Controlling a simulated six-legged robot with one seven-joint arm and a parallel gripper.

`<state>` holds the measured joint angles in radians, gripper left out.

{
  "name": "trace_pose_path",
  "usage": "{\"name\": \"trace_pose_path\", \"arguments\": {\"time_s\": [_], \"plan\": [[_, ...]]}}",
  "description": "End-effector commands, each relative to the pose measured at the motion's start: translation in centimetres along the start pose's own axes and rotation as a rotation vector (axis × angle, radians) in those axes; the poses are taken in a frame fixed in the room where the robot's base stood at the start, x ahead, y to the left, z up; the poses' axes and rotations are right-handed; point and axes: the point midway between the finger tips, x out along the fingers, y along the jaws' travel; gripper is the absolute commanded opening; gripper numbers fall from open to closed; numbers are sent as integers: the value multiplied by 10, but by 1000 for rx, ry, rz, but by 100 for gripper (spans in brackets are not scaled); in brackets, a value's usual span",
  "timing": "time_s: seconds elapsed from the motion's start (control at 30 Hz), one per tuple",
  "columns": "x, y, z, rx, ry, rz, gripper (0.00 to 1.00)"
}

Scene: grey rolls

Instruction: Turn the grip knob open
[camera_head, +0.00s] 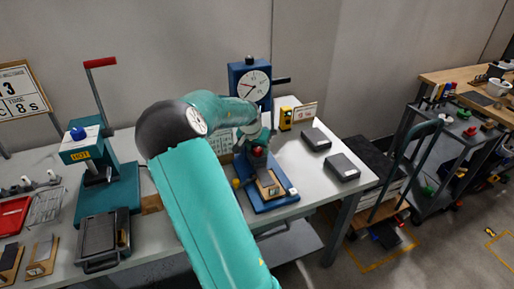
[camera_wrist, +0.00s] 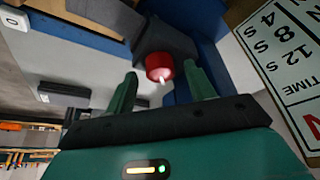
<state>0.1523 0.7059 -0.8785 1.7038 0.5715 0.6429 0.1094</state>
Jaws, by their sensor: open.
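The grip knob is a red round knob with a small white pointer (camera_wrist: 159,67), on a dark grey part of the blue test machine, in the wrist view. My gripper (camera_wrist: 162,78) has its two green fingers spread, one to each side of the knob as seen from the wrist. The knob sits between or just beyond the fingertips; I see no clear contact. In the head view the blue machine with a white dial (camera_head: 249,88) stands on the table. A small red spot (camera_head: 258,153) there may be the knob. My arm hides much of the machine, and my gripper is hard to make out there.
A sign with times (camera_wrist: 284,62) is close on the right in the wrist view. A green press (camera_head: 104,185) stands left on the table. Two dark grey blocks (camera_head: 343,167) lie to the right. A yellow box (camera_head: 285,119) is behind. The table's right end has bare room.

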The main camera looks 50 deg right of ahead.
Motion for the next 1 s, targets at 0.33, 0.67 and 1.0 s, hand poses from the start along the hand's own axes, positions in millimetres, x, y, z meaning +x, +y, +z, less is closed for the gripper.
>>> {"name": "trace_pose_path", "arguments": {"time_s": [0.33, 0.67, 1.0], "plan": [[1, -1, 0, 0, 0, 0, 36], [1, 0, 0, -4, 0, -2, 9], [1, 2, 0, -107, -1, -48, 9]]}}
